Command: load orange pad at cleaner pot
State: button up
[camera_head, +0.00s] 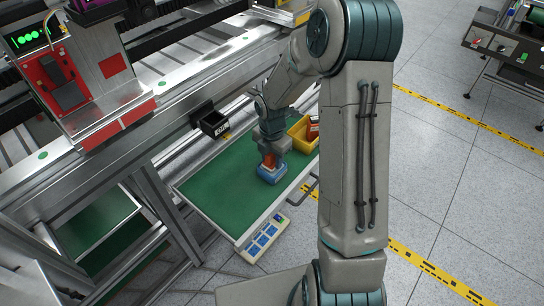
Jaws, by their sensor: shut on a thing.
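A small blue pot (272,175), which looks like the cleaner pot, stands on the green work mat (215,196) near its right side. My gripper (269,161) points down directly over the pot, shut on an orange pad (268,159). The pad is at the pot's top opening. I cannot tell how deep it sits or whether it touches the pot's inside. The fingers and most of the pad are small and partly hidden in this view.
A yellow bin (296,137) with orange-red items (313,128) stands right of the gripper, partly behind my arm. A black box (214,125) is fixed at the mat's back edge. A blue-buttoned panel (262,241) is at the front. The mat's left part is clear.

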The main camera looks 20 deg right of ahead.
jog(key=shift+f, duration=0.65)
dwell(2.0)
jog(key=shift+r, duration=0.1)
notch_tip(320, 180, up, 7)
jog(key=p, duration=0.6)
jog(key=shift+p, duration=0.3)
dwell(0.5)
jog(key=m, duration=0.3)
jog(key=r+m+p, duration=0.1)
jog(key=m, duration=0.2)
jog(key=shift+r+p, duration=0.1)
jog(key=shift+p, duration=0.2)
jog(key=m, duration=0.3)
jog(key=r+m+p, duration=0.1)
jog(key=m, duration=0.3)
jog(key=shift+s+p, duration=0.15)
jog(key=shift+p, duration=0.15)
jog(key=m, duration=0.3)
jog(key=r+m+p, duration=0.1)
jog(key=m, duration=0.2)
jog(key=shift+s, duration=0.1)
jog(key=m, duration=0.2)
jog(key=m+p, duration=0.1)
jog(key=m, duration=0.3)
jog(key=shift+r, duration=0.4)
